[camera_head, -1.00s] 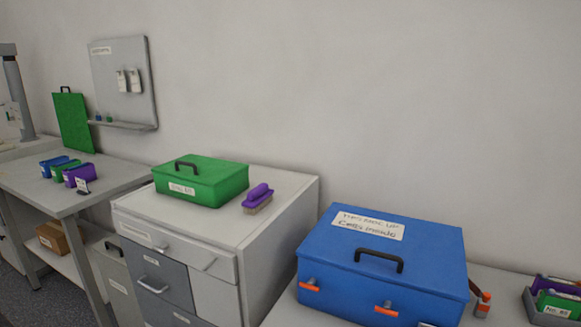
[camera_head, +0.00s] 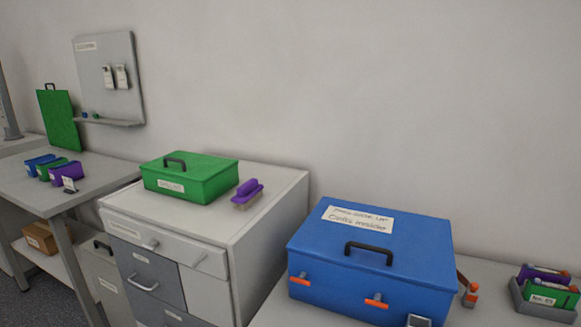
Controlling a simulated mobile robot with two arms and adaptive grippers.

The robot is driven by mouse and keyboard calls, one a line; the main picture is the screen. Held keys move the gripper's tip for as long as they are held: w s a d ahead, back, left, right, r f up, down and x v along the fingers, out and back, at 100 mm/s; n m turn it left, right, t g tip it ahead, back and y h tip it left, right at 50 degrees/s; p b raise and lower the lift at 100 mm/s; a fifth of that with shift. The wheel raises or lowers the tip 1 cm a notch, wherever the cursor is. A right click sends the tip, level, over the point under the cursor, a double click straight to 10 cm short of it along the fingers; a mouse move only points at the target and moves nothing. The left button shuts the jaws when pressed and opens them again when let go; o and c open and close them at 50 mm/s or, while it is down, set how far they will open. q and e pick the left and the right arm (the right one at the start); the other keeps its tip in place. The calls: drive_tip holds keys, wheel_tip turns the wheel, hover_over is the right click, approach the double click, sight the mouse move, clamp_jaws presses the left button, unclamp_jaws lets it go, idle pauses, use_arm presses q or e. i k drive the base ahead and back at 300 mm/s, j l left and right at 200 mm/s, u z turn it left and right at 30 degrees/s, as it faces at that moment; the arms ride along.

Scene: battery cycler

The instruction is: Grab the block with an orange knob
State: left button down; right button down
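A small dark-grey and orange item (camera_head: 470,292) stands on the counter just right of the blue case. It is partly hidden behind the case, and it is too small to tell whether it is a block with a knob. The blue case (camera_head: 430,265) has orange latches on its front, a black handle and a paper label on its lid. Neither of my grippers is in view.
A grey tray (camera_head: 516,297) with green and purple pieces sits at the right edge. A green case (camera_head: 205,182) and a purple brush (camera_head: 247,193) lie on the drawer cabinet (camera_head: 270,215). Blue, green and purple holders stand on the left table (camera_head: 95,185).

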sight(471, 295)
drive_tip(key=z, duration=1.25)
